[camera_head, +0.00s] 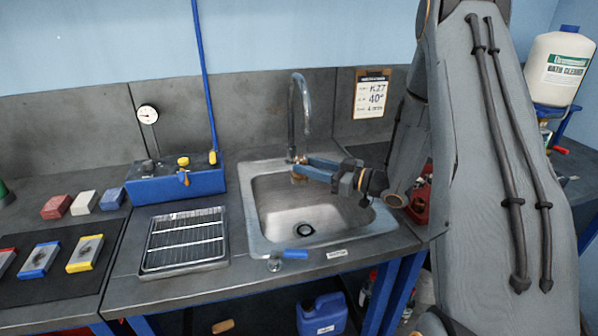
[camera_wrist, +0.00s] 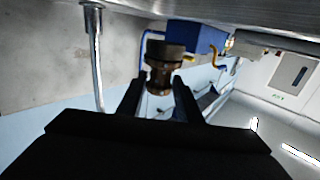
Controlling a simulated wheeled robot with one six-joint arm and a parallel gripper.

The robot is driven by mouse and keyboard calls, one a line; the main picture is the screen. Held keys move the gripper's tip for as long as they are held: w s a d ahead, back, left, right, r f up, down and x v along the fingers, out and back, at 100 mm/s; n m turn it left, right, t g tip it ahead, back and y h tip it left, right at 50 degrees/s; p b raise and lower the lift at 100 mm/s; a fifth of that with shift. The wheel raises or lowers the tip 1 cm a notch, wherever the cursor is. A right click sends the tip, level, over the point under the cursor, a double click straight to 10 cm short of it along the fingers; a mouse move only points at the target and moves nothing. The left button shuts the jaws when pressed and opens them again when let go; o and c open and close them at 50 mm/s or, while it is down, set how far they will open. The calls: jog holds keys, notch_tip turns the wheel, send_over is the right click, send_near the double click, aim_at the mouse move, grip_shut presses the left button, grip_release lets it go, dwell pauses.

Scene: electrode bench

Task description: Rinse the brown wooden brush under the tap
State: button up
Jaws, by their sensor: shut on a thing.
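My gripper (camera_head: 303,167) is shut on the brown wooden brush (camera_head: 299,179), over the back left part of the sink (camera_head: 303,223). The wrist view shows the brown brush (camera_wrist: 164,62) between the two dark fingers (camera_wrist: 160,92). The grey curved tap (camera_head: 307,100) stands behind the sink, its spout end above the brush in the head view. I cannot tell whether the brush is straight under the spout. The tap (camera_wrist: 97,55) is left of the brush in the wrist view, which is turned over. I see no running water.
A blue-handled lever (camera_head: 293,254) is at the sink's front edge. A notice (camera_head: 372,94) is on the back panel. Small coloured blocks (camera_head: 84,203) lie further left.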

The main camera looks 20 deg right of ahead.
aim_at(293, 179)
jog(key=shift+s+d, duration=0.2)
jog(key=shift+s, duration=0.1)
jog(key=shift+s+a+p, duration=0.65)
jog(key=shift+s+a, duration=0.6)
jog(key=shift+a, duration=0.3)
jog(key=shift+s+a+p, duration=0.65)
jog(key=shift+s+a, duration=0.6)
jog(key=shift+a, duration=0.3)
jog(key=s+a+r+p, duration=0.3)
jog(key=a+r, duration=0.1)
jog(key=shift+p, duration=0.4)
